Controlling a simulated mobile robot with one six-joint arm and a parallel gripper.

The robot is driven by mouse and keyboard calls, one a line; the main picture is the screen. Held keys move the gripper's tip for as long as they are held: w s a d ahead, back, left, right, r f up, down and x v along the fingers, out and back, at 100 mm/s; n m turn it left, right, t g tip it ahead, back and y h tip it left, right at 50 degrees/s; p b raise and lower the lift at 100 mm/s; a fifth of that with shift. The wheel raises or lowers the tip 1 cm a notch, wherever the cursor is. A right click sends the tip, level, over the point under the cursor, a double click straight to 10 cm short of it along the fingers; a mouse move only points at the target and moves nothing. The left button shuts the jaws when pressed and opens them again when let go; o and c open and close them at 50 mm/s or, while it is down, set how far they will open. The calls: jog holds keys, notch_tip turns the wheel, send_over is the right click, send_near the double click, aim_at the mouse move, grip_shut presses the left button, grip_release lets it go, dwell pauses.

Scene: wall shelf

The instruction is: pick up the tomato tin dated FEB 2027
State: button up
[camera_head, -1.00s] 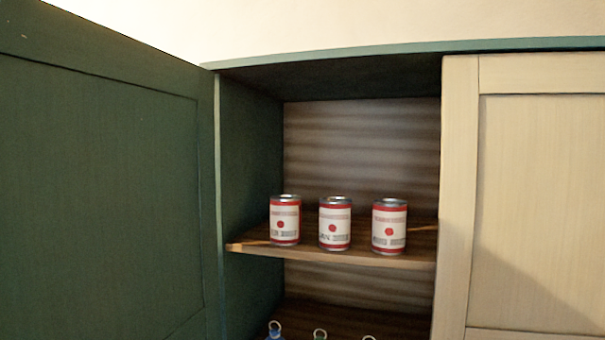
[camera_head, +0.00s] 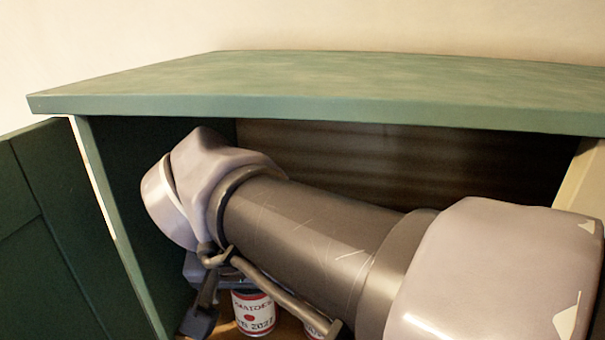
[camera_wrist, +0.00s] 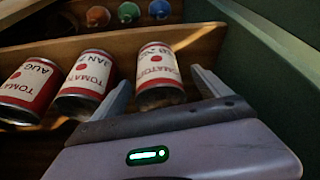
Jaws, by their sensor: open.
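In the wrist view, three red-and-white tomato tins stand on a wooden shelf. The tin nearest my gripper (camera_wrist: 158,76) has a partly readable date ending like "B 202". The same tin shows in the head view (camera_head: 254,312) under my arm, its date reading roughly "EB 2027". My gripper (camera_wrist: 163,76) is open, with one finger on each side of this tin; I cannot tell whether either finger touches it. Beside it are the tin marked JAN (camera_wrist: 86,78) and the tin marked AUG (camera_wrist: 31,86).
The green cabinet side wall (camera_wrist: 250,70) is close to my gripper. The cabinet top (camera_head: 330,85) lies above my arm, and a green door (camera_head: 45,240) stands open at left. Several coloured round tops (camera_wrist: 128,12) show beyond the shelf edge (camera_wrist: 90,42).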

jog(key=shift+w+d+r, duration=0.1)
jog(key=shift+w, duration=0.4)
jog(key=x, duration=0.5)
jog(key=shift+w, duration=0.1)
jog(key=shift+s+d, duration=0.1)
jog(key=shift+s, duration=0.2)
jog(key=c, duration=0.8)
grip_shut()
